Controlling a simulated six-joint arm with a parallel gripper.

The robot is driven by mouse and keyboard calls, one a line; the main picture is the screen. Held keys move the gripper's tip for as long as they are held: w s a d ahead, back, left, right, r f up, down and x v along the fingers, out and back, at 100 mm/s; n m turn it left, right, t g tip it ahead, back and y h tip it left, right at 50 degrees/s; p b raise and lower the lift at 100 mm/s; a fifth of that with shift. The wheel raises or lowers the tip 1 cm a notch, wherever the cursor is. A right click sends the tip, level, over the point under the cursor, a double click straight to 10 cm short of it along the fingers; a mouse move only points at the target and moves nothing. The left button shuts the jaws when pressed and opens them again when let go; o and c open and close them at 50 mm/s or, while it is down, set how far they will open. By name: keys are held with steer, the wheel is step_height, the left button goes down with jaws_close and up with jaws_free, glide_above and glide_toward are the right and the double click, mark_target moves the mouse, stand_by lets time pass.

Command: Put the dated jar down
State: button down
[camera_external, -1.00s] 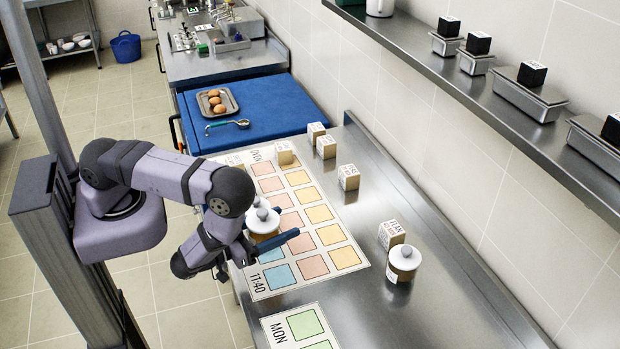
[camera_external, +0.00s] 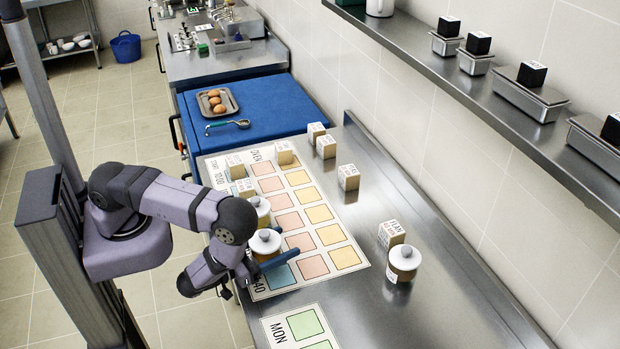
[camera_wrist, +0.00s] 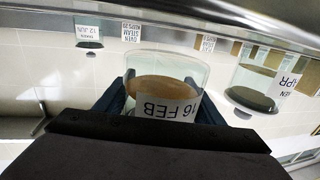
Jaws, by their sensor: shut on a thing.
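My gripper (camera_external: 268,260) is shut on a lidded jar (camera_external: 265,243) over the near left part of the printed chart (camera_external: 355,268), by a blue square. I cannot tell whether the jar's base touches the chart. In the wrist view the held jar (camera_wrist: 165,82) is clear with brown contents, and its label reads "16 FEB" upside down. A second white-lidded jar (camera_external: 260,208) stands just behind it on the chart. A third jar (camera_external: 404,264) stands on the steel counter at right, beside a labelled wooden block (camera_external: 391,234).
Several wooden blocks stand around the chart's far end, one (camera_external: 348,177) on bare steel. A second sheet marked MON (camera_external: 300,330) lies at the near edge. A blue board (camera_external: 270,108) holds an egg tray (camera_external: 230,106) and a spoon. Counter right of the chart is mostly clear.

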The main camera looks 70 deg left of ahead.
mark_target(256, 263)
steer(key=shift+f+b, duration=0.55)
steer(key=shift+f, duration=0.55)
steer(key=shift+f, duration=0.2)
steer(key=shift+c, duration=2.4)
jaws_free()
steer(key=shift+d+b+v, duration=0.1)
steer(key=shift+b+v, duration=0.75)
steer(key=shift+v, duration=0.4)
steer(key=shift+d+b+v, duration=0.15)
steer(key=shift+b+v, duration=0.7)
steer(key=shift+v, duration=0.35)
steer(key=shift+b+v, duration=0.45)
steer(key=shift+v, duration=0.7)
steer(key=shift+o, duration=0.4)
